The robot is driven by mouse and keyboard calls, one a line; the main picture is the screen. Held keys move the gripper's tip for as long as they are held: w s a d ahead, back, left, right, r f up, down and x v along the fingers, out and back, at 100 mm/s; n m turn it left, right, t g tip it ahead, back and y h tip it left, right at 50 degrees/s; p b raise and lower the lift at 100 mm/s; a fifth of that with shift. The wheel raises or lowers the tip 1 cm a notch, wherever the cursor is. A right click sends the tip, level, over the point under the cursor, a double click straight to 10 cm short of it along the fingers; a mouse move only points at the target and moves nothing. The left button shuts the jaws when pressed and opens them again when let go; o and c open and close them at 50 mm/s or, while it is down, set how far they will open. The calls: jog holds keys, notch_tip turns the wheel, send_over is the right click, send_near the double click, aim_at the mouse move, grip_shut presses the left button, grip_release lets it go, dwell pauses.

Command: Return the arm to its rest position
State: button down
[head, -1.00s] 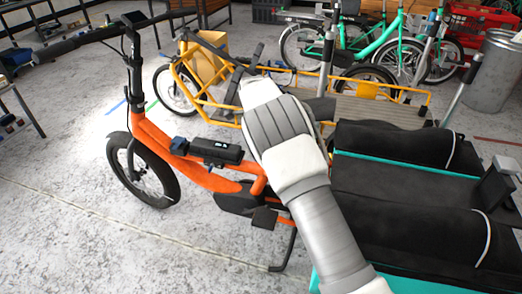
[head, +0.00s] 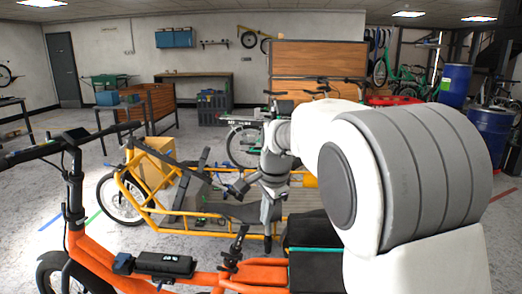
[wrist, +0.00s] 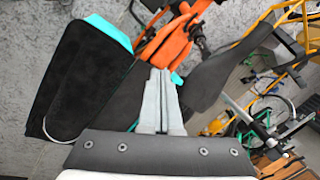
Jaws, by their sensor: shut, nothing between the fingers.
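In the wrist view my gripper (wrist: 160,74) is shut, its two grey fingers together with nothing between them. In that view it hangs over a bike with a black pad edged in teal and an orange frame. In the head view my arm fills the right side, its large white and grey link close to the camera. The arm's farther part bends down in the middle, in front of the yellow cargo bike. The fingertips are too small to make out in the head view.
The orange bike (head: 190,276) stands close at the lower left. The yellow cargo bike (head: 133,196) is behind it. A wooden panel (head: 318,58), a workbench (head: 194,76) and blue drums (head: 490,130) stand farther back.

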jog(key=s+d+r+n+t, duration=0.1)
jog(key=s+d+r+n, duration=0.25)
jog(key=s, duration=0.45)
jog(key=s+d+r+n, duration=0.3)
jog(key=s+d, duration=0.2)
jog(key=s, duration=0.3)
jog(key=s+d+f+n+t+h, duration=0.1)
jog(key=s+d+f+n, duration=0.15)
jog(key=s, duration=0.45)
jog(key=s+d+f+n+t, duration=0.1)
jog(key=s+d+n, duration=0.15)
jog(key=s, duration=0.45)
notch_tip(320, 180, up, 16)
jog(key=p, duration=1.6)
jog(key=shift+a+r, duration=0.25)
jog(key=shift+a, duration=0.15)
jog(key=shift+a+n, duration=0.1)
jog(key=shift+n, duration=0.15)
